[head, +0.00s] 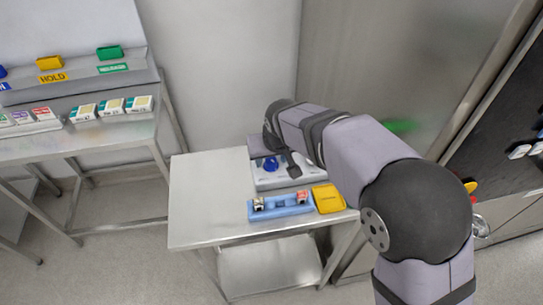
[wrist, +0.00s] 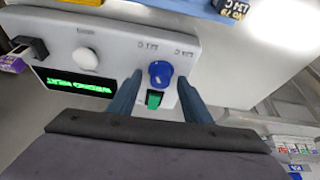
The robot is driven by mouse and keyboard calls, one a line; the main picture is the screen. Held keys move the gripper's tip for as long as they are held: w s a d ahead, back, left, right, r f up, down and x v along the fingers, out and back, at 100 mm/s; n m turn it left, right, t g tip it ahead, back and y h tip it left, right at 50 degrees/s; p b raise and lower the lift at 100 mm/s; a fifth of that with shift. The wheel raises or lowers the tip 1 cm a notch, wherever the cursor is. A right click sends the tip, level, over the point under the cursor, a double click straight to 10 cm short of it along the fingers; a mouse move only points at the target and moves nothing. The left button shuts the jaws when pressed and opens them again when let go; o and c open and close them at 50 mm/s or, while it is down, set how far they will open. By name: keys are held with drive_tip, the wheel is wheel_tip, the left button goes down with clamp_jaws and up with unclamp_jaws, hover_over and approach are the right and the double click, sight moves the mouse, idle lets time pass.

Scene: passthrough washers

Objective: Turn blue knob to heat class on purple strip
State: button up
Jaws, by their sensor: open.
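The blue knob (wrist: 160,74) stands on a light grey panel (wrist: 115,32) in the wrist view, with a small pale mark on its face. It also shows in the head view (head: 270,164). My gripper (wrist: 161,80) is open, with one finger on each side of the knob and a gap on both sides. Small markings by the knob are too small to read. A green switch (wrist: 154,100) sits just beside the knob. A small pack with a purple strip (wrist: 12,63) is at the left edge of the wrist view, its text unreadable.
A white round button (wrist: 85,59) and a dark display (wrist: 72,82) with green text are on the panel. A blue tray (head: 280,208) and yellow tray (head: 328,199) lie in front. The table's left side (head: 205,195) is clear.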

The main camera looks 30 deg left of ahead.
drive_tip(key=c, duration=1.1)
drive_tip(key=shift+o, duration=0.2)
drive_tip(key=m+b, duration=0.1)
drive_tip(key=m, duration=0.1)
drive_tip(key=shift+s+a+f+m+t+h+b, duration=0.1)
drive_tip(key=shift+a+m+t+h+b, duration=0.05)
drive_tip(key=shift+m+t+h+b, duration=0.2)
drive_tip(key=m+h+b, duration=0.1)
drive_tip(key=m, duration=0.2)
drive_tip(key=shift+a+m+t+b, duration=0.15)
drive_tip(key=shift+m+t+b, duration=0.1)
drive_tip(key=shift+t+b, duration=0.1)
drive_tip(key=m+h, duration=0.1)
drive_tip(key=m, duration=0.1)
drive_tip(key=shift+m, duration=0.3)
drive_tip(key=shift+a+m+h+p, duration=0.1)
drive_tip(key=shift+m+h+p, duration=0.25)
drive_tip(key=shift+m+h, duration=0.85)
drive_tip(key=shift+m+y, duration=0.45)
drive_tip(key=shift+m, duration=0.05)
